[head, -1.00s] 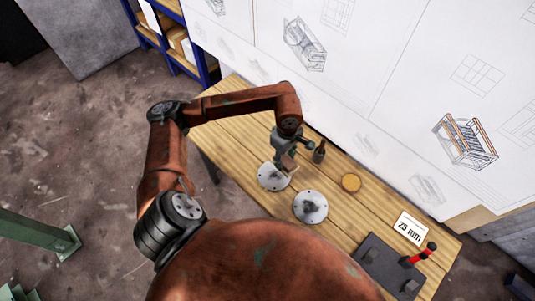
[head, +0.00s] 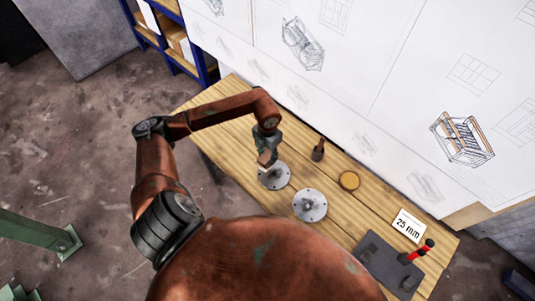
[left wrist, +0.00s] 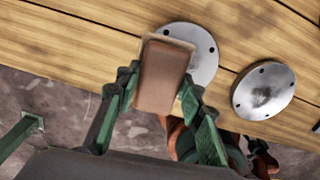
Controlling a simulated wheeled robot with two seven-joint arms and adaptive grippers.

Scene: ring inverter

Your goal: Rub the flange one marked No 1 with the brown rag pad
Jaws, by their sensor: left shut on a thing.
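My left gripper (head: 266,153) is shut on the brown rag pad (left wrist: 163,75), a block-like pad with a paler underside layer. In the head view the pad (head: 264,161) is at the upper left edge of one round grey flange (head: 277,179). In the left wrist view the pad covers part of this flange (left wrist: 203,52); I cannot tell whether they touch. A second similar flange (head: 310,206) lies to the right, clear of the pad, and also shows in the left wrist view (left wrist: 264,92). Both have dark smudges and bolt holes. No number is readable on either. My right gripper is not in view.
The wooden table (head: 225,110) also holds a dark brown bottle (head: 318,151), a round tan disc (head: 349,181), a "25 mm" card (head: 408,226) and a dark plate (head: 385,262) with a red-and-black handle (head: 419,252). A drawing-covered white board (head: 380,80) stands behind.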

